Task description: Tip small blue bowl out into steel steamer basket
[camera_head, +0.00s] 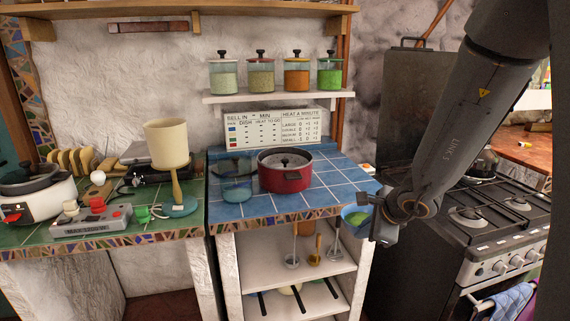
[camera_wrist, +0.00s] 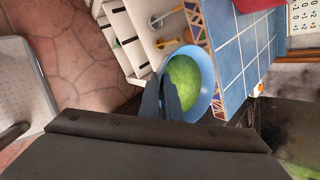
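The small blue bowl (camera_wrist: 208,62) holds a green filling, which shows in the wrist view. My gripper (camera_wrist: 161,84) has its two dark fingers on either side of the bowl's near wall, pinching its rim. In the head view the bowl (camera_head: 348,212) hangs roughly upright just off the counter's front right corner, beside my gripper (camera_head: 371,222). A red pot (camera_head: 284,180) stands on the blue tiled counter, left of and behind the bowl. A grey metallic round piece (camera_head: 284,160) sits in its top, possibly the steel steamer basket; its inside is hard to make out.
A clear bluish bowl (camera_head: 236,190) stands left of the pot. A sign (camera_head: 275,129) stands behind it, under a shelf of jars (camera_head: 274,97). A gas stove (camera_head: 476,217) is at right. Blue tiles (camera_head: 329,178) right of the pot are free.

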